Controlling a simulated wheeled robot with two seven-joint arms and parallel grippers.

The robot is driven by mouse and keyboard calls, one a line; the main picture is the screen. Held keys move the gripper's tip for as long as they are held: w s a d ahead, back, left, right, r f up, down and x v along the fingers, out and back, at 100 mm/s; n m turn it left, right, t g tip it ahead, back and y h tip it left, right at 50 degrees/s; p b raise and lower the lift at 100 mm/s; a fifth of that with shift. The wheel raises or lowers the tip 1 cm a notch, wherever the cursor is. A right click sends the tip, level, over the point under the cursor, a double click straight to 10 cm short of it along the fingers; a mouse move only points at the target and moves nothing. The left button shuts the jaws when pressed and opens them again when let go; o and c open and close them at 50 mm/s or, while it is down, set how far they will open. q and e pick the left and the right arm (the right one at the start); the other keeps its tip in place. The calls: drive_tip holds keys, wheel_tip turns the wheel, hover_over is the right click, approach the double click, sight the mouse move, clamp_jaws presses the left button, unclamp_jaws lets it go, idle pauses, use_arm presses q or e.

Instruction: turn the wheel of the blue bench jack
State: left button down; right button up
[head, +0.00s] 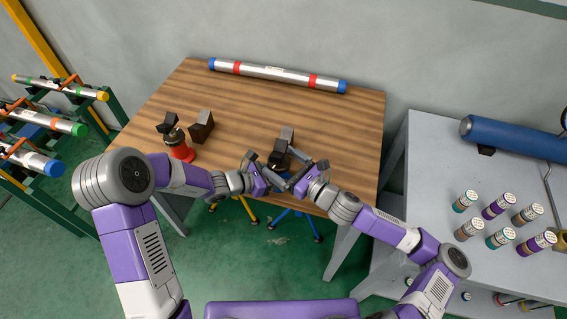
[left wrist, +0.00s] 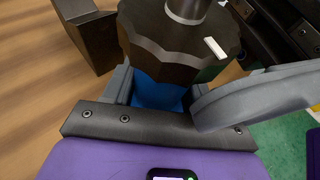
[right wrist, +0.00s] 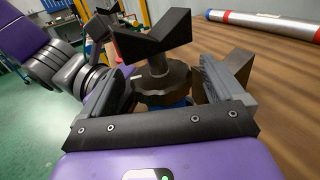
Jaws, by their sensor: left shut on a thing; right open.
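The blue bench jack (head: 279,157) stands near the table's front edge between my grippers, largely hidden in the head view. In the left wrist view, its blue body (left wrist: 157,95) shows below a dark scalloped wheel (left wrist: 172,50) with a white mark. My left gripper (left wrist: 160,84) is shut on the blue body, below the wheel. In the right wrist view, a black V-shaped head (right wrist: 152,38) tops the wheel (right wrist: 163,86). My right gripper (right wrist: 166,82) is open, its fingers on either side of the wheel; contact cannot be told.
A red jack (head: 179,147) stands at the table's left, beside a dark block (head: 202,126). Another dark block (head: 288,134) is just behind the blue jack. A silver pipe (head: 275,74) lies along the back. The table's middle is clear. A grey bench (head: 425,150) stands right.

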drive_tip(key=shift+c, duration=0.4)
drive_tip(key=c, duration=1)
drive_tip(key=shift+o, duration=0.2)
drive_tip(key=shift+f+n+g+y, duration=0.1)
drive_tip(key=shift+n+g+y, duration=0.2)
drive_tip(key=shift+n, duration=0.1)
drive_tip(key=shift+w+d+n+g+y, duration=0.15)
drive_tip(key=shift+n+g+y, duration=0.9)
drive_tip(key=shift+g, duration=0.55)
drive_tip(key=shift+w+n+g+y, duration=0.2)
drive_tip(key=shift+n+g+y, duration=0.65)
drive_tip(key=shift+n+g, duration=1.15)
drive_tip(key=shift+m+g, duration=0.25)
drive_tip(key=shift+g, duration=0.25)
